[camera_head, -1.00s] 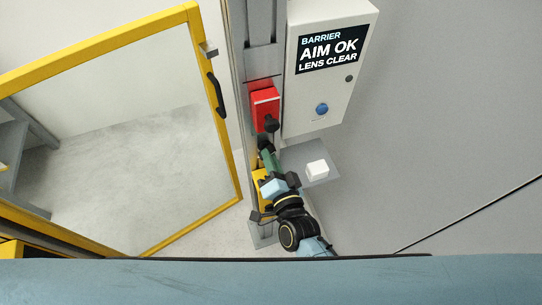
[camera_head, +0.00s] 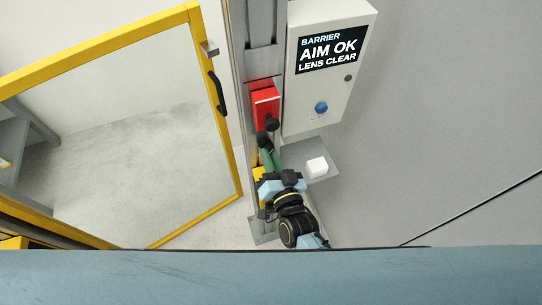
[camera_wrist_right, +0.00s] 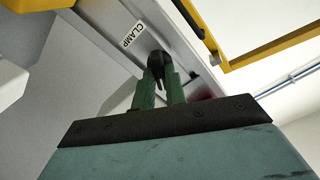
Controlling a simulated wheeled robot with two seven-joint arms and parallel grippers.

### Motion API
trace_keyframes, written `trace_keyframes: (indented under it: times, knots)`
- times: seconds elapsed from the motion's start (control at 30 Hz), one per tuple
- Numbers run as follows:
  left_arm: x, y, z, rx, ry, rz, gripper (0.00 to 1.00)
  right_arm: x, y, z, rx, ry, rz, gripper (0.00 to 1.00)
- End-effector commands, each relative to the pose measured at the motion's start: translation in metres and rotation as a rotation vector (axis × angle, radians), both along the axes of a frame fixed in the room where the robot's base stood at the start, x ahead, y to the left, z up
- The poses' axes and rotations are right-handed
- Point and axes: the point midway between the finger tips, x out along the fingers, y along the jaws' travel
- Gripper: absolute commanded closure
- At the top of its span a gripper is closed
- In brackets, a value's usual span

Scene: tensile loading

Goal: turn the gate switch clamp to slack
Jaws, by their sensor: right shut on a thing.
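The gate switch clamp shows as a black knob (camera_wrist_right: 158,62) beside a white CLAMP label (camera_wrist_right: 132,34) on a grey metal post in the right wrist view. It is a small dark knob (camera_head: 264,141) below the red box in the head view. My right gripper (camera_wrist_right: 160,86), with green fingers, is shut on this knob, one finger on each side. In the head view my right gripper (camera_head: 268,151) reaches up to the knob from below. The knob's exact angle is hard to read. My left gripper is not in view.
A red switch box (camera_head: 265,103) with a black handle (camera_head: 271,123) sits just above. A grey cabinet (camera_head: 300,105) reads "AIM OK, LENS CLEAR". A white block (camera_head: 317,167) lies on a plate to the right. The yellow-framed gate (camera_head: 232,170) stands to the left.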

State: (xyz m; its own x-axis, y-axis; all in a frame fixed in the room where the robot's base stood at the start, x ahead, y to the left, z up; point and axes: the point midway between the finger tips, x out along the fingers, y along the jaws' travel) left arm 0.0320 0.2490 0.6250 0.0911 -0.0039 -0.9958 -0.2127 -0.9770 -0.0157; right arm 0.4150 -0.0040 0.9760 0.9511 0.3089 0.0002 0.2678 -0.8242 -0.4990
Motion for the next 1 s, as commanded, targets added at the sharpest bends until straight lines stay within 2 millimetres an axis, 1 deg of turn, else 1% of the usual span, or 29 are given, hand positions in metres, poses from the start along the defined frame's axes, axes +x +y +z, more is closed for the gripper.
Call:
trace_keyframes:
  times: [0.17,0.2,0.33,0.37,0.6,0.73,0.87,1.0]
  knots:
    - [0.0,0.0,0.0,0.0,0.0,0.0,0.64,-0.001,0.0,-0.001,0.0,0.002,0.0,1.0]
    - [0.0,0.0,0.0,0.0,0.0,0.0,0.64,-0.001,0.0,-0.001,0.0,0.002,0.0,0.85]
    - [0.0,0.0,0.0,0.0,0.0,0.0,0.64,0.0,0.0,-0.001,0.0,0.002,0.001,0.68]
    - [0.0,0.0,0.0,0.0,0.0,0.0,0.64,0.0,0.0,-0.001,0.0,0.002,0.001,0.65]
    - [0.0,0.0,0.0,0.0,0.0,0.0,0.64,0.0,0.0,0.0,0.001,0.001,0.0,0.65]
    - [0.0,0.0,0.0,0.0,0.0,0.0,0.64,-0.006,-0.002,-0.001,0.001,0.001,0.0,0.65]
    - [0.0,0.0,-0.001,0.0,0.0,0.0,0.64,-0.025,-0.008,-0.002,0.0,0.004,0.001,0.65]
    - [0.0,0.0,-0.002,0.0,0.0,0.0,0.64,-0.055,-0.018,-0.002,0.0,0.003,0.001,0.65]
